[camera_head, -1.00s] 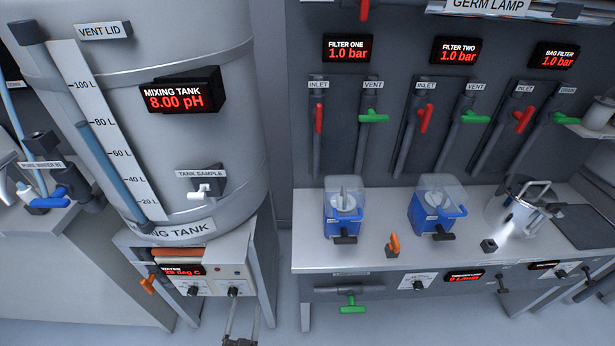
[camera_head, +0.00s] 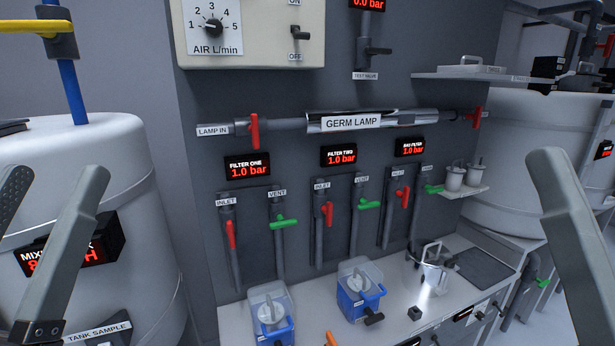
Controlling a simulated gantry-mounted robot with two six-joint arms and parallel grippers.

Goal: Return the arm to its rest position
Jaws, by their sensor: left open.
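My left gripper (camera_head: 62,175) is at the lower left of the head view, close to the camera. Its two grey fingers are spread apart with nothing between them, and the one at the left edge is partly cut off. It overlaps the mixing tank in the picture and covers part of its pH display (camera_head: 98,243). A single similar grey part of mine, likely a finger of my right gripper (camera_head: 575,235), rises at the lower right. Its other finger does not show, so its opening is unclear.
The filter panel has red inlet and green vent handles. Below, the bench (camera_head: 235,322) carries two blue filter housings (camera_head: 272,312) (camera_head: 360,290) and a steel pot (camera_head: 431,270). The germ lamp (camera_head: 351,122) runs across above. A shelf (camera_head: 462,190) holds two small cups.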

